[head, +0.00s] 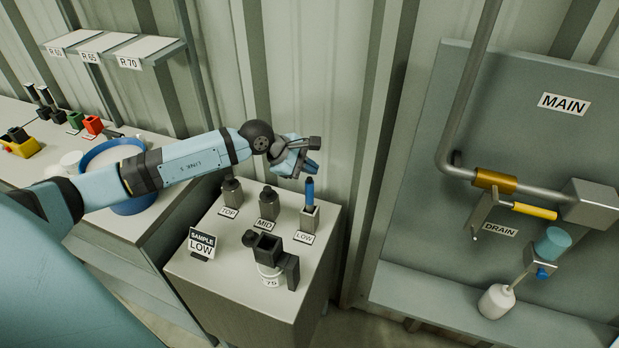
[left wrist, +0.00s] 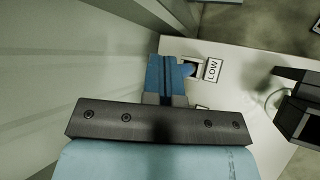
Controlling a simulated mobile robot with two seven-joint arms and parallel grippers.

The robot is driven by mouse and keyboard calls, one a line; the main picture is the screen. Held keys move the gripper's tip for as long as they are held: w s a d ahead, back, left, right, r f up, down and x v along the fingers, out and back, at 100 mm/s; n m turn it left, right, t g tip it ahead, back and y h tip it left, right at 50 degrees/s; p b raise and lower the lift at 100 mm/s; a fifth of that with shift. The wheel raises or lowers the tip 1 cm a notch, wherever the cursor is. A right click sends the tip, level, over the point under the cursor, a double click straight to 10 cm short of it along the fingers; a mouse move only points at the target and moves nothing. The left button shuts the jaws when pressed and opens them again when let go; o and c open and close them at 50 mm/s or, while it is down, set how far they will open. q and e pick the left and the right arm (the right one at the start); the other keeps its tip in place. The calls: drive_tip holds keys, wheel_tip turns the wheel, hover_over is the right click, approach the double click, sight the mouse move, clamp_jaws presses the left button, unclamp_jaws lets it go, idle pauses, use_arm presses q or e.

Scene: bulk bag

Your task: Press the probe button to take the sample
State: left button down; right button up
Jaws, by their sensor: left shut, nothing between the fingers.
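My left gripper (head: 312,166) is shut and empty, above the far right corner of the grey cabinet top. Its blue fingers (left wrist: 166,78) also show in the left wrist view, close to the holder tagged LOW. A blue upright piece (head: 309,190), which looks like the probe, stands in the LOW holder (head: 309,217), just below my fingers. In the left wrist view the fingers partly cover the probe and holder, so contact cannot be told. I cannot pick out the button. A small sign (head: 202,243) reads SAMPLE LOW. My right gripper is not in view.
Holders tagged TOP (head: 232,191) and MID (head: 268,203) stand left of LOW. In front are a black fixture (head: 267,243) and a white cup (head: 269,276). A ribbed wall rises close behind; a MAIN panel (head: 530,130) with pipes stands right.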

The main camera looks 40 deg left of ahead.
sight(309, 180)
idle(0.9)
use_arm(q)
drive_tip(key=shift+f+b, duration=0.4)
drive_tip(key=shift+b, duration=0.2)
drive_tip(key=shift+f+b, duration=0.55)
drive_tip(key=shift+b, duration=0.05)
idle(0.5)
drive_tip(key=shift+r, duration=0.95)
drive_tip(key=shift+r+p, duration=0.15)
drive_tip(key=shift+p, duration=0.2)
drive_tip(key=shift+r+p, duration=0.8)
drive_tip(key=shift+r, duration=1.6)
